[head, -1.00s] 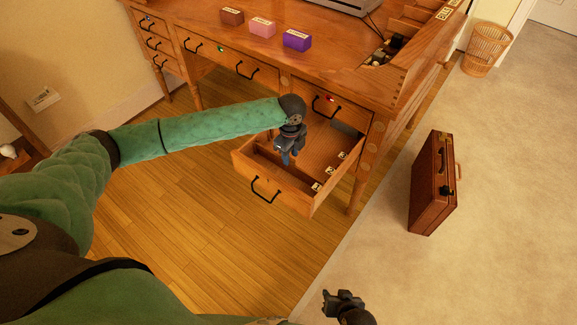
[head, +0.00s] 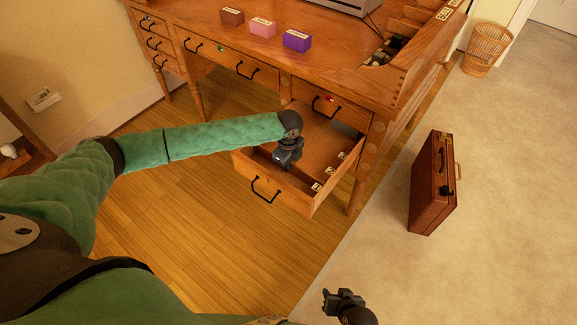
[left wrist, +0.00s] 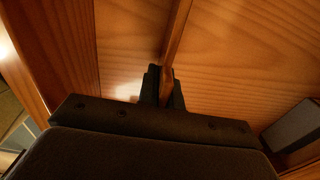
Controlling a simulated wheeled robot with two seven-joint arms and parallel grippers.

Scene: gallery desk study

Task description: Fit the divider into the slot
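The open drawer (head: 258,178) stands pulled out at the right of the desk. My left gripper (head: 284,160) is down inside it, towards its left side. In the left wrist view, the thin wooden divider (left wrist: 178,32) runs on edge between the two fingers of my left gripper (left wrist: 160,86), which appear closed on it. The divider's lower edge and the slot are hidden, so I cannot tell whether it sits in the slot. My right gripper (head: 334,300) is empty, low over the floor, and its fingers look apart.
Small labelled tags (head: 329,171) line the drawer's right side, and a grey block (head: 346,129) lies at its back. Brown, pink (head: 262,27) and purple blocks stand on the desktop. A brown briefcase (head: 432,190) stands on the carpet. The floor before the drawer is clear.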

